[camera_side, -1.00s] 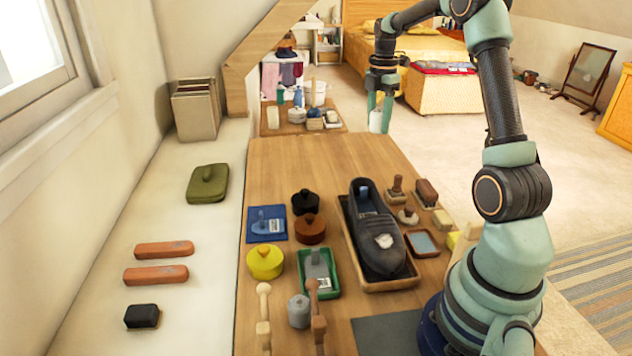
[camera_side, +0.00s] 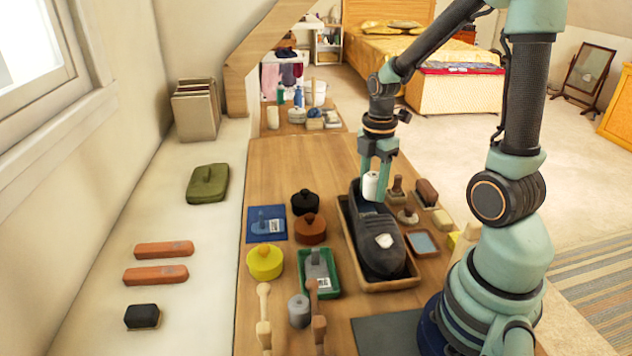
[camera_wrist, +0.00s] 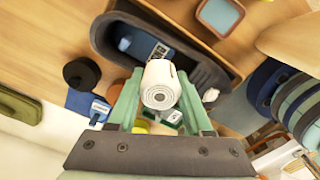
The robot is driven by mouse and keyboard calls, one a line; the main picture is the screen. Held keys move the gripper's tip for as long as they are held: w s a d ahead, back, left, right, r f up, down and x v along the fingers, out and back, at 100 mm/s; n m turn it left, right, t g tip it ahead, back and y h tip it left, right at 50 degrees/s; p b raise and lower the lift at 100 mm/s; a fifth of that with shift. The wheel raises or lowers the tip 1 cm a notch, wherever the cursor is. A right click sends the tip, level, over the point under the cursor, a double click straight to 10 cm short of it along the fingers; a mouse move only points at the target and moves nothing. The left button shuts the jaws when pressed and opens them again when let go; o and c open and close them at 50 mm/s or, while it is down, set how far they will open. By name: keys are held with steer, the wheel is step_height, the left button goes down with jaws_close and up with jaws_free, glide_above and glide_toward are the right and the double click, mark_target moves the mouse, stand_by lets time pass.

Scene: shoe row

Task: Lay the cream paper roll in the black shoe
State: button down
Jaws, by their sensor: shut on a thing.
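The cream paper roll (camera_side: 371,186) is held between the fingers of my gripper (camera_side: 376,172). My gripper is shut on it, and the roll is above the far end of the black shoe (camera_side: 377,247). In the wrist view the roll (camera_wrist: 160,85) shows its spiral end between the green fingertips, with the shoe (camera_wrist: 200,72) behind it. The gripper hides part of the far end of the shoe in the side view. I cannot tell the exact gap between roll and shoe.
Brushes with knobs (camera_side: 397,187) stand right of the tray, beside a small blue-topped dish (camera_side: 422,243). Left of it are a black round tin (camera_side: 305,203), a brown tin (camera_side: 310,229) and a green tray (camera_side: 319,284). The table's far end (camera_side: 300,150) is clear.

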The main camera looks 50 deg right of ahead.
mark_target(372, 197)
steer(key=shift+f, duration=1.8)
steer(key=shift+f, duration=1.15)
steer(key=shift+c, duration=1.2)
jaws_free()
steer(key=shift+c, duration=1.2)
steer(key=shift+r, duration=1.5)
